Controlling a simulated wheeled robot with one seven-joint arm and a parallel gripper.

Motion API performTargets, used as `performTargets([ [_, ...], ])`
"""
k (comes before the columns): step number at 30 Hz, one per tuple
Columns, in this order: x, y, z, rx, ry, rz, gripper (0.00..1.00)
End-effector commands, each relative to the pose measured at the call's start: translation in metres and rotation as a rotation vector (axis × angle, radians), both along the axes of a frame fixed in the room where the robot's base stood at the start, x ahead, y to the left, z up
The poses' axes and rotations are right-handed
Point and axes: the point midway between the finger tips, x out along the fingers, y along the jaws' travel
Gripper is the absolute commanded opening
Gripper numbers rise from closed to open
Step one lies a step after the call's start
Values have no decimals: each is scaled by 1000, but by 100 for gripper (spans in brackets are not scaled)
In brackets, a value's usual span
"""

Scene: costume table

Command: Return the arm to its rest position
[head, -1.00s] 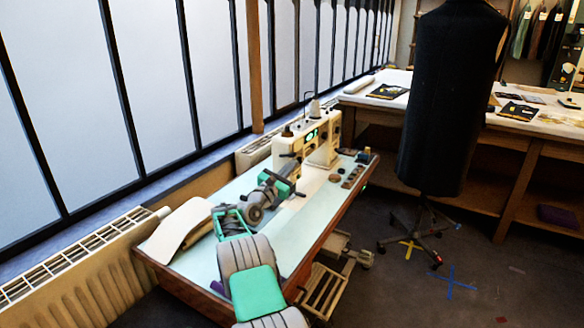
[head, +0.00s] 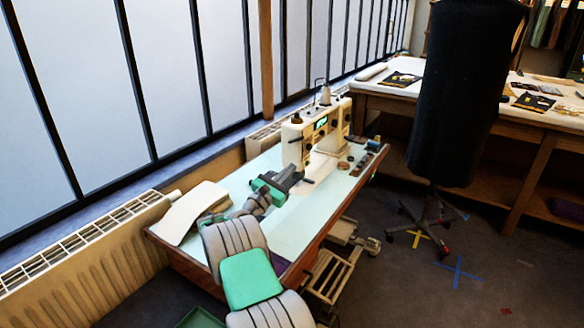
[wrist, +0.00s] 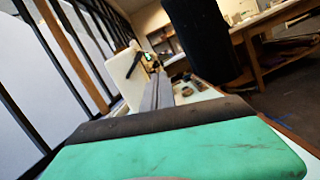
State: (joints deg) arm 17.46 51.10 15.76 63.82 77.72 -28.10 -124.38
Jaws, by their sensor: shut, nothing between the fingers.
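My gripper (head: 297,175) is over the pale table top (head: 305,217), in front of the sewing machine in the head view. Its dark fingers are together and hold nothing. They also show in the wrist view (wrist: 158,85), side by side and pointing toward the far end of the table. My arm reaches up from the bottom of the head view, bent over the table's near end. The gap between the fingers and the machine cannot be judged exactly.
A cream sewing machine (head: 318,132) stands at the table's back, with small items (head: 362,162) to its right. A pale curved board (head: 190,212) lies at the left end. A radiator (head: 90,245) lines the window. A black dress form (head: 462,95) stands right. Open floor lies in front.

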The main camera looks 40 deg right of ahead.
Motion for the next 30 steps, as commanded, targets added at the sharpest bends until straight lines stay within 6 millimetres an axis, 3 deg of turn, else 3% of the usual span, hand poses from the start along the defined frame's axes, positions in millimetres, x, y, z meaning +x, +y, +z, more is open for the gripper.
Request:
performTargets([
  [10,2,2,5,20,-27,11,0],
  [14,9,16,29,202,-245,81,0],
  [16,13,38,43,389,-441,128,0],
  [20,11,108,57,807,-799,151,0],
  [23,-8,179,63,1120,-1013,81,0],
  [26,-43,258,65,1405,-1160,-66,0],
  [30,-116,360,63,1683,-1244,-350,0],
])
